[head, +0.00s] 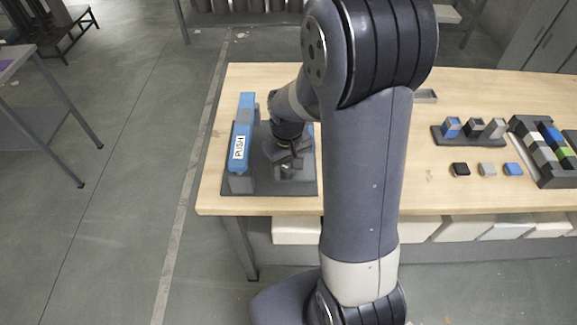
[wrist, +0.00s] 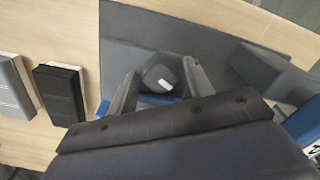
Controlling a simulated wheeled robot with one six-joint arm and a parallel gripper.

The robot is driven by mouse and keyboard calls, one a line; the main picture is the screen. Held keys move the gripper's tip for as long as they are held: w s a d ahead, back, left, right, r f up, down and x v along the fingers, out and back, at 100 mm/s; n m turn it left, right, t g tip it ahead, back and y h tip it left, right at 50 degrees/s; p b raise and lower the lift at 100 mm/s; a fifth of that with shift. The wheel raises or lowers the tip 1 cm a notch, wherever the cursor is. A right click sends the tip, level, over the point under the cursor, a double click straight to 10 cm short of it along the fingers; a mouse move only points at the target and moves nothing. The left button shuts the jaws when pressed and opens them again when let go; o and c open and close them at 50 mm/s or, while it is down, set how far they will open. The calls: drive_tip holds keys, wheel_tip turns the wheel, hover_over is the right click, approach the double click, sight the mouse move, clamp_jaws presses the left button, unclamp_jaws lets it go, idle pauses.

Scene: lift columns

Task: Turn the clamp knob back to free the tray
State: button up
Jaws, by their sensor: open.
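The clamp knob (wrist: 162,78) is a small dark rounded piece with a white mark, seen in the wrist view. My gripper (wrist: 160,72) is open, with one finger on each side of the knob; I cannot tell whether the fingers touch it. In the head view my gripper (head: 287,160) is low over a dark grey base plate (head: 307,184) at the table's left end, and it hides the knob there. A blue bar (head: 243,130) with a white PUSH label stands along the plate's left side. I cannot make out the tray clearly; some blue shows behind the fingers.
On the wooden table (head: 430,195), a dark rack (head: 440,137) with several blocks and a black bin (head: 523,150) stand at the right. Small black, grey and blue blocks (head: 487,169) lie in front. My arm covers the middle. A black block (wrist: 62,92) shows in the wrist view.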

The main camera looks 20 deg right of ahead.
drive_tip(key=shift+r+p, duration=2.6)
drive_tip(key=shift+r, duration=0.9)
drive_tip(key=m, duration=0.2)
drive_tip(key=m+b, duration=0.1)
drive_tip(key=m, duration=0.1)
drive_tip(key=shift+r, duration=0.3)
drive_tip(key=m, duration=0.2)
drive_tip(key=r+m, duration=0.1)
drive_tip(key=m, duration=0.2)
drive_tip(key=shift+b, duration=0.4)
wheel_tip(320, 180, down, 9)
drive_tip(key=b, duration=0.7)
drive_tip(key=shift+r, duration=0.1)
drive_tip(key=shift+c, duration=0.3)
drive_tip(key=c, duration=0.6)
